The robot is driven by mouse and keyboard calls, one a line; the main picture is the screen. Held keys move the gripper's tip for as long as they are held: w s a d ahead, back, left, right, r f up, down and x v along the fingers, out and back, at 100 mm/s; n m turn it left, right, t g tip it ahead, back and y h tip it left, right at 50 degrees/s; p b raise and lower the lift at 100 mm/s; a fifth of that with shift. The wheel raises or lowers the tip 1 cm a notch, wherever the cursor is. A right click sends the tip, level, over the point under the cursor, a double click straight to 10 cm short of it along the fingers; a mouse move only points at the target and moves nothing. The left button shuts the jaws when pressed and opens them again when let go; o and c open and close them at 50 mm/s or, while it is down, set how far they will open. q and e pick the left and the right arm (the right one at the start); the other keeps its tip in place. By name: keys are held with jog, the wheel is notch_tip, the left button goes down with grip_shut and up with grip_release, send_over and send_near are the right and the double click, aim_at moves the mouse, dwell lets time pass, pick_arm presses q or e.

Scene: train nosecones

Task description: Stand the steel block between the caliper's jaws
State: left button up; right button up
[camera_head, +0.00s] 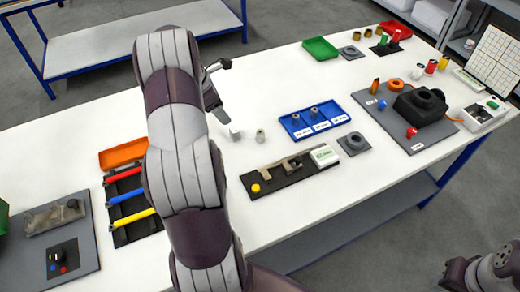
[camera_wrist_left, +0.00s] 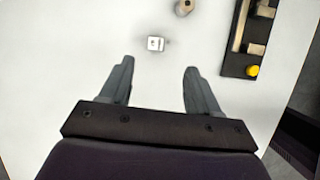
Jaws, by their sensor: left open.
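The steel block, a small pale cube with a dark spot on its face, stands on the white table in the head view (camera_head: 236,132) and in the left wrist view (camera_wrist_left: 156,44). The caliper (camera_head: 293,168) lies on a black board to the right, with a yellow knob (camera_head: 255,188) at its near left end. In the left wrist view part of its board (camera_wrist_left: 238,55) shows at upper right. My left gripper (camera_wrist_left: 158,72) is open and empty, with the block just beyond its fingertips, roughly midway between them. In the head view its fingers (camera_head: 218,92) are partly hidden by my arm.
A small grey-tan cylinder (camera_head: 260,136) stands right of the block. A blue tray (camera_head: 338,108) with pegs lies behind the caliper. A black rack of coloured tools (camera_head: 122,190) is left of my arm. Clear table surrounds the block on its left.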

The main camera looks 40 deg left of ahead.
pick_arm(q)
jog(key=s+d+r+m+g+y, duration=0.1)
jog(key=d+r+m+g, duration=0.1)
jog(key=d+m, duration=1.65)
jog(key=s+d+m, duration=0.7)
jog(key=d, duration=0.5)
jog(key=n+t+b, duration=0.2)
jog(key=n, duration=2.2)
send_near(233, 130)
jog(key=s+a+r, duration=0.2)
jog(key=a+r, duration=0.1)
jog(key=a, duration=0.1)
jog(key=w+d+f+b, duration=0.1)
jog(key=f, duration=0.2)
jog(key=w+d+f+n+b, duration=0.1)
jog(key=w+d+f, duration=0.1)
jog(key=f, duration=0.2)
jog(key=w+d+f+n+h+b, duration=0.1)
jog(key=w+d+f, duration=0.1)
jog(key=f, duration=0.2)
jog(key=shift+w+a+f, duration=0.1)
jog(key=shift+f, duration=0.2)
jog(key=shift+r, duration=0.1)
jog(key=c, duration=0.5)
grip_shut()
pick_arm(e)
notch_tip(233, 130, down, 6)
jog(key=shift+r, duration=0.25)
